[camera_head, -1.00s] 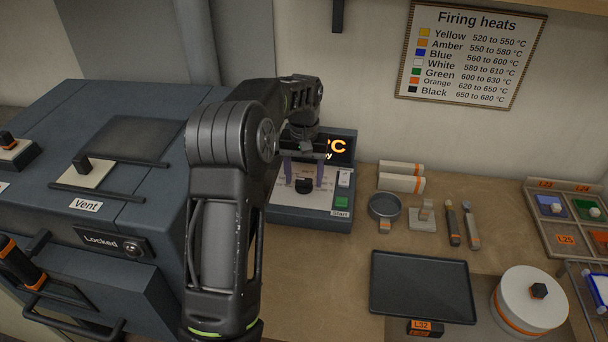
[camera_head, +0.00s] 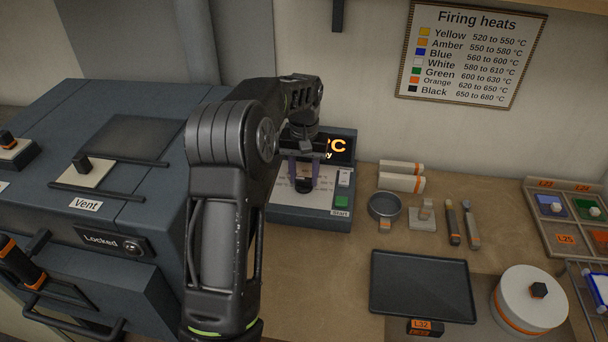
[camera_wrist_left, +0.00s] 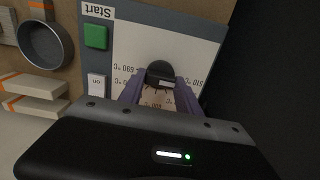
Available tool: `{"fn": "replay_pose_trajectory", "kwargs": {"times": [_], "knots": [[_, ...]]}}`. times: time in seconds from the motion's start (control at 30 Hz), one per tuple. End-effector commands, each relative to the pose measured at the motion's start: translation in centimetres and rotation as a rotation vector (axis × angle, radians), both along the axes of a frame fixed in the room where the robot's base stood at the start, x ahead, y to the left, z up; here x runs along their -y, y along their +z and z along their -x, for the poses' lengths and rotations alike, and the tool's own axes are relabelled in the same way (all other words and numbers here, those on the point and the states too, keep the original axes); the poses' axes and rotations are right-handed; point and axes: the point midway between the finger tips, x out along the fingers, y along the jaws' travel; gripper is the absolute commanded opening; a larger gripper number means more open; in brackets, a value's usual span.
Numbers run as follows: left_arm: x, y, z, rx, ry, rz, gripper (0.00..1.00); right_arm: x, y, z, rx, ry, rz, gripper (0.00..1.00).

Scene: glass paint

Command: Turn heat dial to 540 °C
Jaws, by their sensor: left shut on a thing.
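The heat dial is a black knob (camera_head: 304,185) on the pale face of the control box (camera_head: 326,211). In the left wrist view the knob (camera_wrist_left: 160,73) sits between the purple fingers of my left gripper (camera_wrist_left: 160,88), with printed temperatures around it; 690 °C and 510 °C are readable. My left gripper (camera_head: 304,176) reaches down over the box and is shut on the knob. The display (camera_head: 339,147) is mostly hidden by my arm; only "°C" and part of a word show. My right gripper is out of view.
The green Start button (camera_head: 341,202) and a white switch (camera_head: 344,179) marked ON are right of the dial. The kiln (camera_head: 120,190), labelled Locked, stands left. The Firing heats chart (camera_head: 471,53) hangs behind.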

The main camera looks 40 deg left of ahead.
Motion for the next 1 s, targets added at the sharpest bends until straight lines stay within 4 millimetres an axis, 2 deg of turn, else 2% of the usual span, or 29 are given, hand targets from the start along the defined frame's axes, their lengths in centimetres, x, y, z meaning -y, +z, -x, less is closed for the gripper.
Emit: {"fn": "replay_pose_trajectory", "kwargs": {"times": [0.27,0.7,1.0], "knots": [[-0.06,-0.01,-0.01,0.0,-0.106,0.0,0.0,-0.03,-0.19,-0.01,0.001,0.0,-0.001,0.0],[-0.08,0.01,0.01,0.0,-0.397,0.0,0.0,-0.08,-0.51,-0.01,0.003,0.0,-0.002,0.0],[-0.03,0.05,-0.04,0.001,-0.5,0.0,0.0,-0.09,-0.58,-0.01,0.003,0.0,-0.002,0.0]]}}
